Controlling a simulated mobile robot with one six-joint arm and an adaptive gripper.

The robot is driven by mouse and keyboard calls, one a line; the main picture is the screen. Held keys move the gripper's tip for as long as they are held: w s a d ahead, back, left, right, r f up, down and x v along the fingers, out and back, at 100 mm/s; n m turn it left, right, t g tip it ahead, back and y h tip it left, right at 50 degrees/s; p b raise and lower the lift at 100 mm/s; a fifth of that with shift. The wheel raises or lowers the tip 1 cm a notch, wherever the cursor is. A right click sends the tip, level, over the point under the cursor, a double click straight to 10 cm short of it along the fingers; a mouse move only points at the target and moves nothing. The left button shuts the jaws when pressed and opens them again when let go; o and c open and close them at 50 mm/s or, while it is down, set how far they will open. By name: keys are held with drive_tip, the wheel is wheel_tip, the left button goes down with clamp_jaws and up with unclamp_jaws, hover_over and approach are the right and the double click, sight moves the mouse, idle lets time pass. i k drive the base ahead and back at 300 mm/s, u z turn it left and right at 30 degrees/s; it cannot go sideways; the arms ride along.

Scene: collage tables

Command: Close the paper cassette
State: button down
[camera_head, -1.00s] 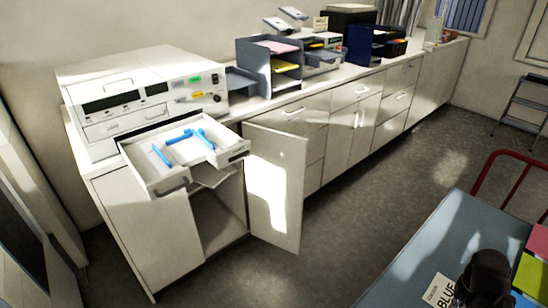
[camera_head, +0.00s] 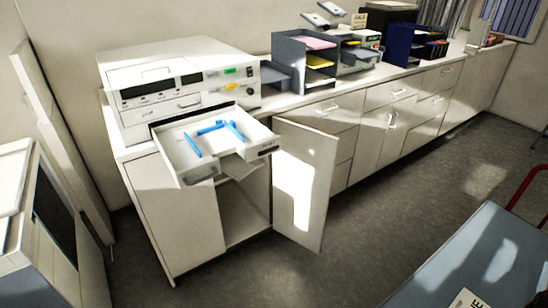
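A white printer-like machine (camera_head: 178,86) stands at the left end of the white counter. Its paper cassette (camera_head: 184,161) is pulled far out at the front and sticks out past the counter edge. Several blue pieces (camera_head: 222,127) lie in the cassette. A handle shows on the cassette's front. My gripper is not in view.
Below the cassette, a cabinet door (camera_head: 303,184) stands open into the room. Paper trays (camera_head: 305,62) and other office items stand along the counter. A grey-blue table (camera_head: 480,262) is at lower right. A grey machine (camera_head: 48,225) stands at lower left. The floor (camera_head: 290,275) between is clear.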

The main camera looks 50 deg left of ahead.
sight(186, 166)
drive_tip(key=z, duration=0.1)
drive_tip(key=k, duration=1.1)
drive_tip(key=u, duration=2.15)
drive_tip(key=i, duration=0.9)
drive_tip(key=z, duration=0.1)
